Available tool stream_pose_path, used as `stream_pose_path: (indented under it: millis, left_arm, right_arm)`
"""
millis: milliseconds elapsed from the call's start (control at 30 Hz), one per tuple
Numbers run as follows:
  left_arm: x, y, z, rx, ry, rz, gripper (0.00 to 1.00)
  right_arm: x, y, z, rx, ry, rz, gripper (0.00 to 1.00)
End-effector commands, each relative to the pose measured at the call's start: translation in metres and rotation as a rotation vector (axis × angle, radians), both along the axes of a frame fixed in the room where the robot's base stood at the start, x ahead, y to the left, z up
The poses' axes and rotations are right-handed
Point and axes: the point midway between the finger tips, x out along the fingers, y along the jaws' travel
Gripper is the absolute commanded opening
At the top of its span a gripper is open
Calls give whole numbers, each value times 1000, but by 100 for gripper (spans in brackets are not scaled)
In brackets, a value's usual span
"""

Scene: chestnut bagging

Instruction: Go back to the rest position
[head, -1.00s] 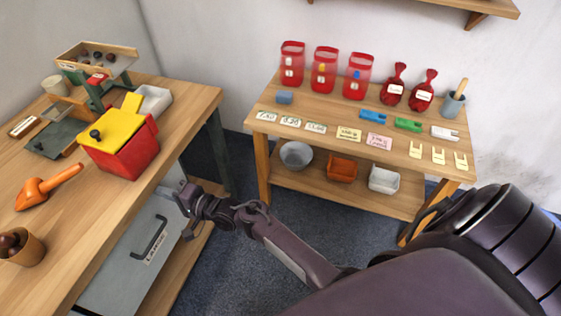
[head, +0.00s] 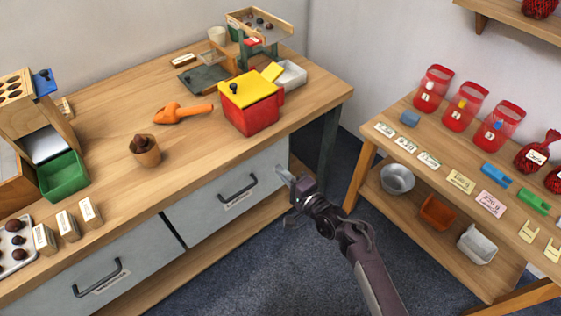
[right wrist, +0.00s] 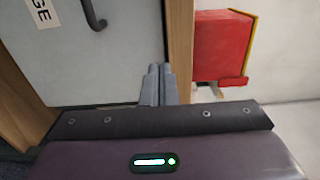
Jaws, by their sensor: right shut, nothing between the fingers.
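My right gripper (head: 284,174) hangs in the air near the right end of the workbench, close to the front of the grey right-hand drawer (head: 205,205). Its fingers are together with nothing between them. In the right wrist view the shut fingertips (right wrist: 158,80) point towards the drawer front (right wrist: 130,50) and a wooden bench part. The gripper appears empty and apart from the objects on the bench. My left gripper is not in view.
A low shelf unit (head: 400,125) with red bags stands at right. Blue floor (head: 270,270) lies free between.

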Motion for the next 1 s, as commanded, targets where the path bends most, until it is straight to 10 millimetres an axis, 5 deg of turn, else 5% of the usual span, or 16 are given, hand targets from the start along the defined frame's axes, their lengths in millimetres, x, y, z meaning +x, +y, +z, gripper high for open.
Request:
stream_pose_path:
  millis: [300,667,767,867,1000]
  left_arm:
    - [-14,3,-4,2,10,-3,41]
    - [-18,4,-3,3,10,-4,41]
    - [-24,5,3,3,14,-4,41]
    - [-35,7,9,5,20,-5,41]
    - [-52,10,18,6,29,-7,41]
  right_arm:
    - [-46,-34,-1,0,2,0,0]
    - [-59,-42,-11,-37,15,-6,0]
    - [-72,-46,-46,-159,61,-22,0]
    - [-100,-55,-103,-370,131,-17,0]
    - [-166,-76,-186,-710,245,61,0]
